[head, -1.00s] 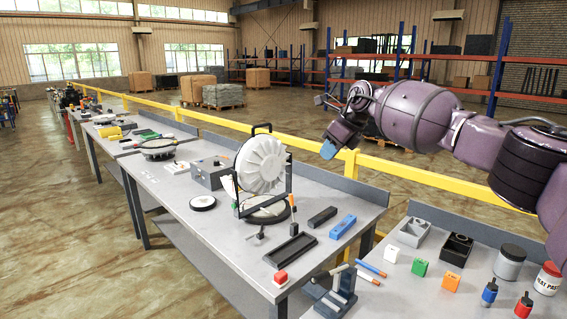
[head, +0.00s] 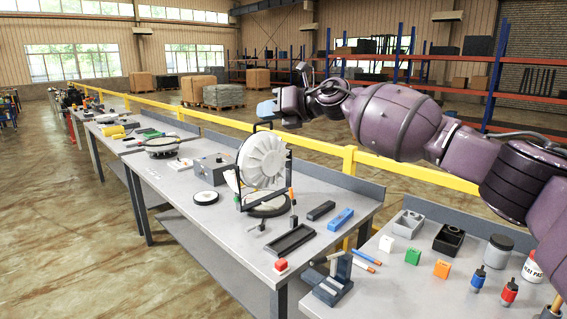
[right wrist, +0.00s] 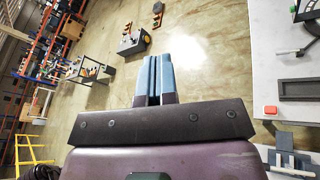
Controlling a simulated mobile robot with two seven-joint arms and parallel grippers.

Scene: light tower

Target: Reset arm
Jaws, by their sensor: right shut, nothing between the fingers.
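My right gripper (head: 267,109) is raised above the far edge of the middle table, near the top of the white light tower disc (head: 262,162) in the head view. In the right wrist view its two blue fingers (right wrist: 154,78) lie side by side, shut and empty, with open floor beyond them. The white disc stands upright in a black frame on a round base (head: 268,206). My left gripper is not in view.
The middle table (head: 185,222) holds a black tray (head: 290,241), a blue block (head: 340,218), a red-topped block (head: 281,265) and a grey box (head: 212,168). The near table has jars, coloured blocks and bottles. A yellow rail (head: 350,165) runs behind the tables.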

